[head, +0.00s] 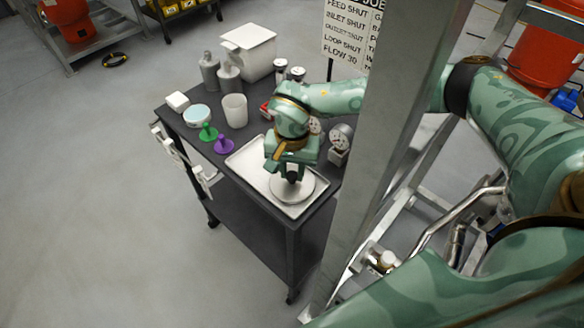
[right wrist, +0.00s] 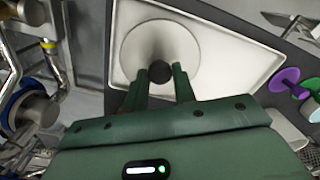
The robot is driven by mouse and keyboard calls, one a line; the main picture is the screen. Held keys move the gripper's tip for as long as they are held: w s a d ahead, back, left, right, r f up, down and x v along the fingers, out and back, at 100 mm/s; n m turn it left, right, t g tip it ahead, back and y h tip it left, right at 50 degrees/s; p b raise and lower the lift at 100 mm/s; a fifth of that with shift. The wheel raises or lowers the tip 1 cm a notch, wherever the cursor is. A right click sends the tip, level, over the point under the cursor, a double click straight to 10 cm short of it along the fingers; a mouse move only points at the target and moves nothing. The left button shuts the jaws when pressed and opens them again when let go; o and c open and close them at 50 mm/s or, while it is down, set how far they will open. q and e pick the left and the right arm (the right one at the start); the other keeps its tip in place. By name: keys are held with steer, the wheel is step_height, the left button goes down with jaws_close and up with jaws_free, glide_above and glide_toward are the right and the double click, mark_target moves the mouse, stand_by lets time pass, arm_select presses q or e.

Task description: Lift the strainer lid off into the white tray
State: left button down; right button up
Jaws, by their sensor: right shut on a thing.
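The strainer lid (head: 297,189) is a round grey metal disc with a dark knob. It is at the white tray (head: 246,158), over the tray's near end. In the right wrist view the lid (right wrist: 140,50) lies over the tray (right wrist: 222,72), with its knob (right wrist: 160,72) between my fingertips. My right gripper (head: 291,176) is above the lid and shut on its knob; it also shows in the right wrist view (right wrist: 160,78). I cannot tell whether the lid rests on the tray floor or hangs just above it. My left gripper is not in view.
The tray is on a dark cart (head: 180,125) with a white box (head: 250,50), grey bottles, a white cup (head: 235,110), and green (head: 208,132) and purple (head: 223,144) knobbed pieces. Gauges (head: 341,137) stand right of the tray. A metal post (head: 385,130) rises close on the right.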

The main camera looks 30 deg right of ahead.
stand_by(0.4)
steer(key=o, duration=1.2)
steer(key=shift+f, duration=0.1)
step_height(320, 180, up, 8)
steer(key=p, duration=0.6)
steer(key=shift+f+p, duration=0.15)
steer(key=shift+p, duration=0.2)
steer(key=shift+f, duration=0.1)
